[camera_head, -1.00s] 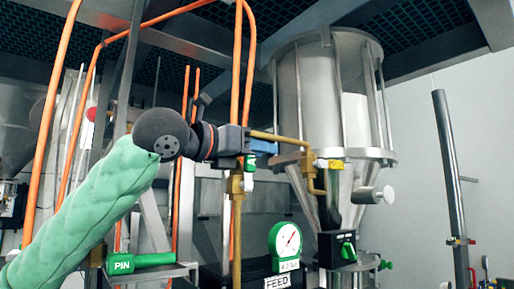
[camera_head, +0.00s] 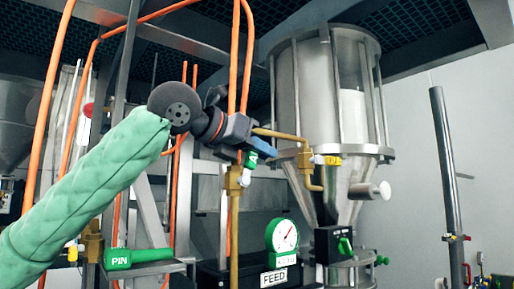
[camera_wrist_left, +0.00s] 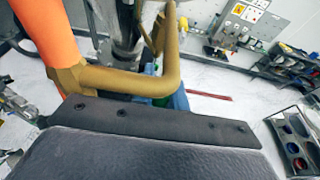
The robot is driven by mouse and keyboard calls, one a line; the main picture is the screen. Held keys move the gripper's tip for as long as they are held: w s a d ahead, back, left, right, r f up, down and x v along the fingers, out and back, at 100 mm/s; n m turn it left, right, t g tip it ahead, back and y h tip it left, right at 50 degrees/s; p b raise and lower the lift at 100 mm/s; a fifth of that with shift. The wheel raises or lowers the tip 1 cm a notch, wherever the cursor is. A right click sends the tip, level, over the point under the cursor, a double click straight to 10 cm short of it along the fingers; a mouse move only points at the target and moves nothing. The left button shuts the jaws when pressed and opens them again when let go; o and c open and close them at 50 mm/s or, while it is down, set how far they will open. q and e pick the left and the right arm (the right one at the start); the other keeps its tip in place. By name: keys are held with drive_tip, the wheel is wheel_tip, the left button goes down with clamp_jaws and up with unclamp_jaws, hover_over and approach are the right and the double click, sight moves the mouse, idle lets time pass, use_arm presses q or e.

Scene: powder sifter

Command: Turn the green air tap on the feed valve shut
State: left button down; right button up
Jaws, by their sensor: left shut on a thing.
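The green air tap (camera_head: 250,159) sits on the brass pipework in the middle of the head view, mostly hidden by my left gripper (camera_head: 260,146). The gripper reaches it from the left and is shut on it, its blue fingertips tilted down to the right. In the left wrist view a sliver of the green tap (camera_wrist_left: 161,101) shows between the blue fingertips (camera_wrist_left: 178,100), behind a bent brass pipe (camera_wrist_left: 125,80). The feed valve (camera_head: 336,243), a dark block with a green knob, is under the steel hopper (camera_head: 310,90). My right gripper is not in view.
Orange hoses (camera_head: 235,60) hang close behind my left wrist. A green-rimmed gauge (camera_head: 283,236) stands above the FEED label (camera_head: 274,278). A green PIN handle (camera_head: 135,257) is at lower left. A yellow-marked brass fitting (camera_head: 327,160) lies right of the gripper.

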use_arm(q)
drive_tip(key=shift+w+d+f+g+y, duration=0.2)
drive_tip(key=shift+d+g+y, duration=0.1)
drive_tip(key=shift+y, duration=0.2)
drive_tip(key=c, duration=1.4)
unclamp_jaws()
drive_tip(key=shift+a, duration=0.1)
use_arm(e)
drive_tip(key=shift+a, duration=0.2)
